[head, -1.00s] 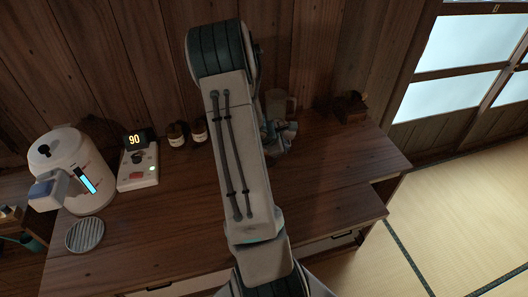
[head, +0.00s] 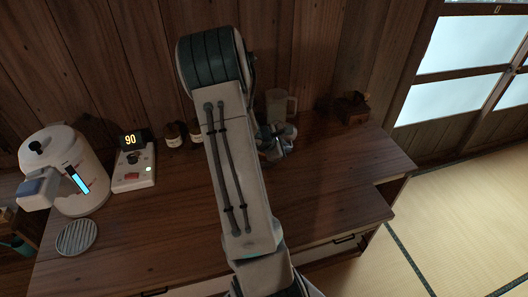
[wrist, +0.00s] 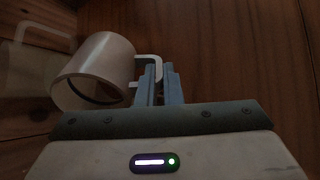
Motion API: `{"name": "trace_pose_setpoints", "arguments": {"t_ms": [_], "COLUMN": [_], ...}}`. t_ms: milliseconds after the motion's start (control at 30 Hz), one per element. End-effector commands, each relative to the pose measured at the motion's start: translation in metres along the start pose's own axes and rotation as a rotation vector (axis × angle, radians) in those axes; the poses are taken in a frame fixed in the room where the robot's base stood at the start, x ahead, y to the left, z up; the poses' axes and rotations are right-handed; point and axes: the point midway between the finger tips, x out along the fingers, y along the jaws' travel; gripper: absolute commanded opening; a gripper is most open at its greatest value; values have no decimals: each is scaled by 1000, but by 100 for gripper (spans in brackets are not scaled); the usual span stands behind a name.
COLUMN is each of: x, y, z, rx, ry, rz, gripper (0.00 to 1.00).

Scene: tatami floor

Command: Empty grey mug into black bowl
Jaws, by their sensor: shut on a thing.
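The grey mug (wrist: 98,68) shows pale in the wrist view, left of my fingers. My gripper (wrist: 160,72) is shut on the mug's handle. The mug looks tilted in that view, its mouth toward the lower left, with a dark curve inside the rim. I cannot tell how much it holds. In the head view my gripper (head: 274,146) is low over the back of the desk, partly behind my arm, and I cannot make out the mug there. I do not see the black bowl in either view; my arm may hide it.
A clear jug (head: 279,106) stands close behind my gripper by the wall. A dark wooden object (head: 349,107) is to its right. A white kettle (head: 69,170), a control box reading 90 (head: 133,172), small jars (head: 173,135) and a round grille (head: 76,238) are left. The desk's right front is clear.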

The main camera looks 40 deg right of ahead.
Motion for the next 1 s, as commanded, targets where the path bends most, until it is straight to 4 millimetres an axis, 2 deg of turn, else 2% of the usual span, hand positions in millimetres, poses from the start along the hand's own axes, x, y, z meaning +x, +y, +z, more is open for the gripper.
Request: {"name": "trace_pose_setpoints", "arguments": {"t_ms": [1000], "x": [0], "y": [1], "z": [1], "rx": [-11], "ry": [-120], "rz": [70], "gripper": [0]}}
